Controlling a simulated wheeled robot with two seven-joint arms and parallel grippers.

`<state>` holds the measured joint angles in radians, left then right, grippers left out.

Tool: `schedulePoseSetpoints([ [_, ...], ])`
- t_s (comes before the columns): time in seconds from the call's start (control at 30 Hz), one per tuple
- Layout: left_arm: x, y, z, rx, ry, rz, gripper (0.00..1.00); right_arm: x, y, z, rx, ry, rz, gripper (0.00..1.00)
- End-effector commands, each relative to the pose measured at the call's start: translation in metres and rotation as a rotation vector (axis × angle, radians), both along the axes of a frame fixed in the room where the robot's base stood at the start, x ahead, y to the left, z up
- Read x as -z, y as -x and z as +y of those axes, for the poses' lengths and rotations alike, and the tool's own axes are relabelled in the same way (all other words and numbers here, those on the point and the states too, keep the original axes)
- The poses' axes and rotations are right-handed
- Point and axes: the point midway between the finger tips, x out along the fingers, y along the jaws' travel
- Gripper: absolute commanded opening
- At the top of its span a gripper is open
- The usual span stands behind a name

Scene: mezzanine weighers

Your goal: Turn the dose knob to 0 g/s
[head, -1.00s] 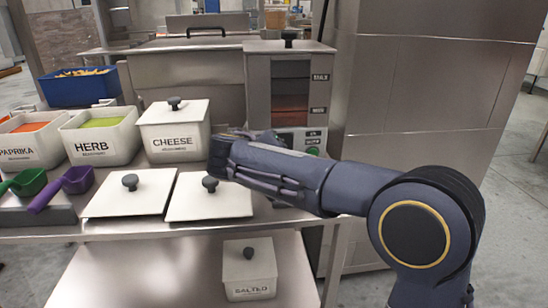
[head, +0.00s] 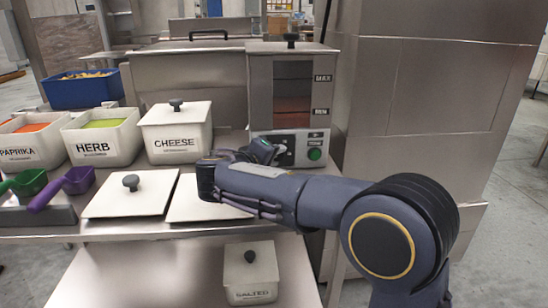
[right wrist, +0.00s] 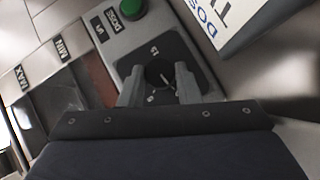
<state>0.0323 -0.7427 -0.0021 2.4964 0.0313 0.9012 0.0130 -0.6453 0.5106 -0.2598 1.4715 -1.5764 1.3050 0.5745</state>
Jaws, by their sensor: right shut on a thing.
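The dose knob (right wrist: 160,74) is a dark round knob on a dark dial plate, seen in the right wrist view. My right gripper (right wrist: 158,84) has a finger on each side of it and is shut on it. A light line shows on the knob, but I cannot tell exactly which mark it points to. In the head view my right gripper (head: 268,151) reaches the front panel (head: 300,138) of the steel dispenser (head: 262,85) and hides most of the knob there. My left gripper is not in view.
A green button (head: 315,154) sits right of the knob. A lidded cheese bin (head: 175,143), a herb bin (head: 98,149) and two white lids (head: 125,203) are to the left. A steel cabinet (head: 430,100) stands close on the right.

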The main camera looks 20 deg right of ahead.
Motion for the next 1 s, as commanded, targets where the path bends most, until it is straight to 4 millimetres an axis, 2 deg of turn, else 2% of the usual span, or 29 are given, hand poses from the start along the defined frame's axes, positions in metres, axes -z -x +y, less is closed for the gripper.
schedulePoseSetpoints([
  [0.13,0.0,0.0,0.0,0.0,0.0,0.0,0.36,-0.001,-0.001,0.0,-0.001,0.0,-0.003,0.07],
  [0.17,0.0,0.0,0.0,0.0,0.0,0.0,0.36,-0.001,-0.001,0.0,-0.001,0.0,-0.003,0.32],
  [0.3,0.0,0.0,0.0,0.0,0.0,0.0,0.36,-0.001,0.0,0.0,0.0,-0.001,-0.002,0.51],
  [0.67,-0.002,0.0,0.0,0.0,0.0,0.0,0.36,-0.002,0.003,0.004,-0.002,-0.001,-0.001,0.52],
  [1.0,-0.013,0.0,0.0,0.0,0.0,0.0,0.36,-0.016,0.036,0.045,-0.003,0.0,-0.001,0.52],
])
